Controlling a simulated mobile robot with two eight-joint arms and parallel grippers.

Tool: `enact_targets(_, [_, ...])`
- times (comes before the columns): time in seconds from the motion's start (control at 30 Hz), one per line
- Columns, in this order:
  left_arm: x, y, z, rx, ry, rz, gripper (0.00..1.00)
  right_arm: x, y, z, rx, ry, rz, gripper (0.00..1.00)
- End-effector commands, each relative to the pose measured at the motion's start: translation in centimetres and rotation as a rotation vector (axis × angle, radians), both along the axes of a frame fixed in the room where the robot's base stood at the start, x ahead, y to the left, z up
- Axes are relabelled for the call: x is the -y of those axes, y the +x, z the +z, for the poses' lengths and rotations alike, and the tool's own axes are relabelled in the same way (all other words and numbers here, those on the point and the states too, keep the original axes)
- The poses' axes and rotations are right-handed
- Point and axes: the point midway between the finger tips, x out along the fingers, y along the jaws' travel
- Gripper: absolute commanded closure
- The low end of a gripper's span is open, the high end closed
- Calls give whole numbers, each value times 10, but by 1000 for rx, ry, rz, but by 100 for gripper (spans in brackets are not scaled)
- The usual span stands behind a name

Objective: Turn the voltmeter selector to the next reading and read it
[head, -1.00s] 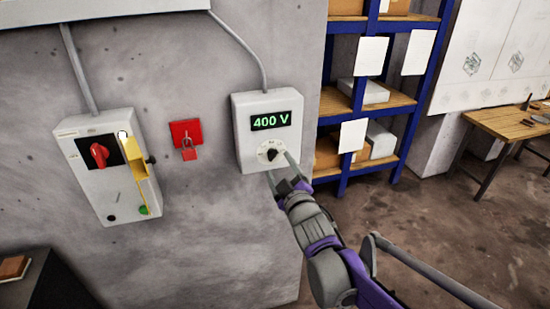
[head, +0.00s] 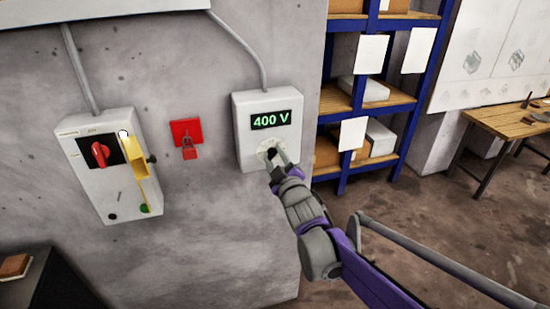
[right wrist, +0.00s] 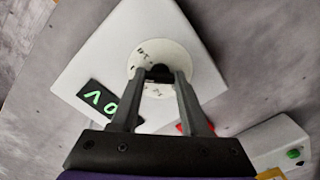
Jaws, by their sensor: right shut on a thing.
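The voltmeter (head: 243,136) is a white box on the grey wall, and its green display (head: 271,120) reads 400 V. Below the display is a round pale dial with a dark selector knob (head: 271,153). My right gripper (head: 273,156) is at this dial, coming from the lower right. In the right wrist view its two fingers (right wrist: 159,78) are shut on the dark selector knob (right wrist: 159,73). The dial (right wrist: 178,60) shows around them, with small print partly hidden. The display (right wrist: 98,100) appears turned there and is partly covered by a finger. My left gripper is not in view.
Left of the voltmeter is a red plate with a padlock (head: 190,154). Further left is a switch box (head: 92,180) with a red rotary handle and a yellow part. A blue shelf rack (head: 395,95) stands right. A wooden table (head: 510,122) is beyond.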

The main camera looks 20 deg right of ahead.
Motion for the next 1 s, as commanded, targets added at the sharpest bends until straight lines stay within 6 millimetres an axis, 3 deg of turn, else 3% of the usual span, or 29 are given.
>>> enact_targets(0.03, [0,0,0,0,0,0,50,0,0,0,0,0,0,88])
enact_targets(0.1, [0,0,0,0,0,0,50,0,0,0,0,0,0,100])
enact_targets(0.57, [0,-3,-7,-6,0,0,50,0,0,-1,-4,89,0,100])
enact_targets(1.0, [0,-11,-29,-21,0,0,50,0,0,-2,-16,441,-1,100])
